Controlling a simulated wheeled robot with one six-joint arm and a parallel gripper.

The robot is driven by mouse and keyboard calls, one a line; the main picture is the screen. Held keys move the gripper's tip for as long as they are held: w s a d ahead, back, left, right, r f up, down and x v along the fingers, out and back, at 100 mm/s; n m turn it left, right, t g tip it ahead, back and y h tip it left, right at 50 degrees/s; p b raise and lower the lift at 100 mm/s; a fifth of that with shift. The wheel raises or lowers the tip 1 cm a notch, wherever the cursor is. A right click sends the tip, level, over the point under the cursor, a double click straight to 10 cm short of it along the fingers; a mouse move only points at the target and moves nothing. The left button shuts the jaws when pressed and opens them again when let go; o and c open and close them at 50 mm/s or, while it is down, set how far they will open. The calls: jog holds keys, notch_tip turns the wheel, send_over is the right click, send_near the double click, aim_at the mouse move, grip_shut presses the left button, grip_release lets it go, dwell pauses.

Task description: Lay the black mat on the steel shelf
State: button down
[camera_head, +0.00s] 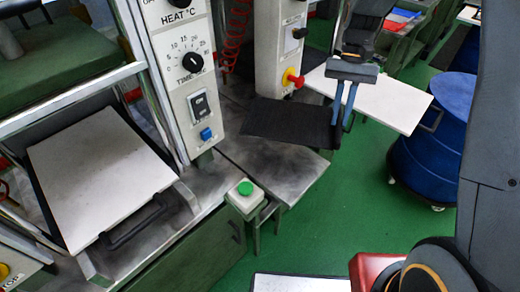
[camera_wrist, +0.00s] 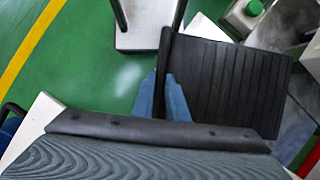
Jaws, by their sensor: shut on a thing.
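The black mat (camera_head: 285,122) is a flat dark slab with a ribbed face and a bar along one edge. My gripper (camera_head: 342,122) is shut on that edge bar, its blue fingers on either side of it. In the wrist view the fingers (camera_wrist: 163,95) flank the bar and the mat (camera_wrist: 230,82) extends to the right. The steel shelf (camera_head: 275,168) is a worn grey plate in front of the control panels. The mat appears over the shelf's back part; I cannot tell whether they touch.
A green button box (camera_head: 246,194) sits at the shelf's front left. Control panels (camera_head: 185,70) rise to the left, beside a press holding a white plate (camera_head: 98,175). A white board (camera_head: 372,98) lies behind my gripper. A blue drum (camera_head: 432,140) stands right.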

aim_at(309, 143)
jog(key=s+a+m, duration=0.2)
jog(key=a, duration=0.1)
jog(key=s+a+f+m+y, duration=0.1)
jog(key=s+a, duration=0.2)
jog(key=s+a+m+y, duration=0.1)
jog(key=s+a+m, duration=0.1)
jog(key=a, duration=0.1)
jog(key=shift+s+f+m+t+b, duration=0.3)
jog(key=shift+s+t+b, duration=0.1)
jog(key=f, duration=0.3)
jog(key=f+p, duration=0.1)
jog(key=f, duration=0.1)
jog(key=shift+s+a+f, duration=0.1)
jog(key=shift+s+f, duration=0.05)
jog(key=shift+s, duration=0.1)
jog(key=shift+f+p, duration=0.5)
jog(key=shift+f, duration=1.9)
jog(key=c, duration=1.7)
grip_release()
jog(key=shift+c, duration=0.2)
jog(key=shift+r, duration=0.1)
